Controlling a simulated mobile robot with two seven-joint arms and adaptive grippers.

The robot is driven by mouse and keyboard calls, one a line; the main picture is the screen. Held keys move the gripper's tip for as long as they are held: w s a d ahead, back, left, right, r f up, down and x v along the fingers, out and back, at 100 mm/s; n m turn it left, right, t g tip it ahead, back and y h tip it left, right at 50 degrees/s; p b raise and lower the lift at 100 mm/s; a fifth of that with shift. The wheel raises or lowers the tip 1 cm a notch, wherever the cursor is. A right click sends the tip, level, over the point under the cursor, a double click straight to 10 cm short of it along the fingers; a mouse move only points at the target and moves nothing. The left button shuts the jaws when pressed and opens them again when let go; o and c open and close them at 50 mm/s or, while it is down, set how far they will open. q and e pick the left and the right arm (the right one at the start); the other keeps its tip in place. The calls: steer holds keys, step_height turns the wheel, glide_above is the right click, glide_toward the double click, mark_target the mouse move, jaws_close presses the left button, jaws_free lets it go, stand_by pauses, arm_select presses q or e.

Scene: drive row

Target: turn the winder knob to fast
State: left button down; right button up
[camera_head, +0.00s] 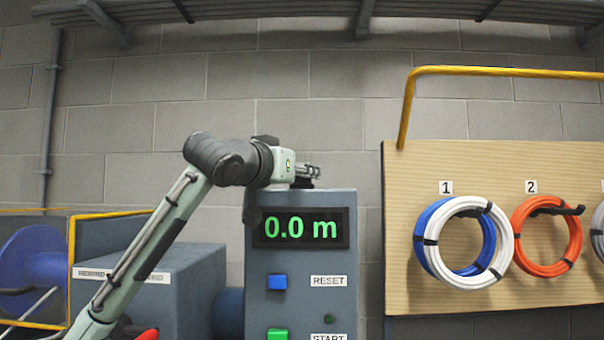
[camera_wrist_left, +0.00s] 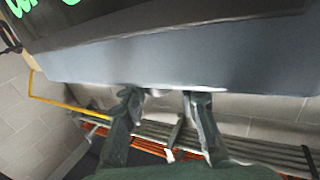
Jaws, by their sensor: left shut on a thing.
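The grey winder console (camera_head: 260,285) stands in the middle of the head view, its display (camera_head: 301,229) reading 0.0 m. A small dark piece, apparently the winder knob (camera_head: 302,184), sits on its top; its setting cannot be read. My left gripper (camera_head: 313,171) is over the console's top, with its fingers at this piece and shut on it. In the left wrist view, the fingers of my left gripper (camera_wrist_left: 163,94) stand apart at the edge of the grey console (camera_wrist_left: 190,65); what is between the tips is mostly hidden. My right gripper is not in view.
A blue RESET button (camera_head: 277,282) and a green START button (camera_head: 277,334) are on the console's front. A wooden board (camera_head: 430,165) with cable coils hangs at the right. A blue reel (camera_head: 30,270) is at the left behind a yellow rail.

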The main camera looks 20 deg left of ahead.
arm_select(q)
steer(key=m+g+h, duration=0.1)
steer(key=h, duration=0.1)
steer(key=m+g+h, duration=0.1)
steer(key=m+h, duration=0.1)
steer(key=h, duration=0.1)
steer(key=shift+a+m+h, duration=0.1)
steer(key=shift+m+h, duration=0.2)
steer(key=m+g+h, duration=0.4)
steer(key=h, duration=0.1)
steer(key=shift+m+h, duration=0.3)
steer(key=m+g+h, duration=0.1)
steer(key=m+g, duration=0.1)
steer(key=m+g+h, duration=0.1)
steer(key=g, duration=0.2)
steer(key=shift+r+m+h, duration=0.1)
steer(key=shift+m+h, duration=0.3)
steer(key=shift+m+g+h, duration=0.6)
steer(key=shift+m+g, duration=0.9)
steer(key=shift+g, duration=1)
steer(key=shift+f+m+g, duration=0.2)
steer(key=shift+m+g, duration=0.1)
steer(key=shift+g, duration=0.3)
steer(key=c, duration=1.1)
jaws_free()
steer(key=shift+r, duration=0.1)
steer(key=shift+t, duration=0.6)
